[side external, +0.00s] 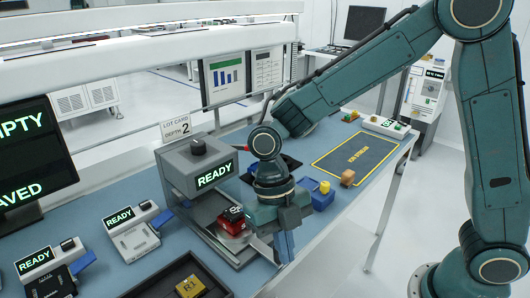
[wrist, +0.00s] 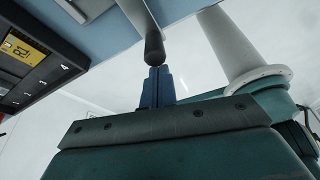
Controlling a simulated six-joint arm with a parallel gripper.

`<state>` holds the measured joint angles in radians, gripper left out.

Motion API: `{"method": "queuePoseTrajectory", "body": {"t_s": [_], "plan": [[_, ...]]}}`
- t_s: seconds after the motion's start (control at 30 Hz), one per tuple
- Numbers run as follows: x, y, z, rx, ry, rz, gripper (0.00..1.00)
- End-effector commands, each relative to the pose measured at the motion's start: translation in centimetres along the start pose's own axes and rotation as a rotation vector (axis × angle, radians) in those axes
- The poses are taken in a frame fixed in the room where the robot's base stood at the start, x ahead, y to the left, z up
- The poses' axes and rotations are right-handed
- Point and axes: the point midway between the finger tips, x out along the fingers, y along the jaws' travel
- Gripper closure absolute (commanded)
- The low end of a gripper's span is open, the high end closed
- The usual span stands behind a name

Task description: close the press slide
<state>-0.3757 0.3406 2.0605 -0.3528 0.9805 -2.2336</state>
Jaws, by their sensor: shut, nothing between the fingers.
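The press (side external: 180,170) is a grey machine with a dark knob on top and a screen reading READY. Its slide (side external: 260,249) sticks out at the front, toward the lower right, with a red and black piece (side external: 233,220) on it. My gripper (side external: 286,260) points down at the slide's outer end, its blue fingers together and empty. In the wrist view, the shut fingertips (wrist: 157,70) are right at a dark rounded handle (wrist: 154,45); I cannot tell whether they touch. My wrist hides part of the slide's outer end in the side view.
A dark tray (side external: 142,293) with a yellow R1 block (side external: 190,287) lies in front of the press. Several READY units, one of them a grey fixture (side external: 135,240), stand at left. A blue bin (side external: 322,198) and a dark marked mat (side external: 345,165) lie behind my gripper.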

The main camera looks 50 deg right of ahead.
Motion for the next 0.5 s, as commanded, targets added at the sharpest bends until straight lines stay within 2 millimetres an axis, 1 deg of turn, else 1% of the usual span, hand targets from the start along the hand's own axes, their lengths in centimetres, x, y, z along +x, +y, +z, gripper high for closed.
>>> {"method": "queuePoseTrajectory", "body": {"t_s": [0.37,0.5], "plan": [[-0.08,0.01,0.16,0.0,0.0,0.0,1.0],[-0.28,0.21,0.75,0.001,-0.001,0.001,1.0]]}}
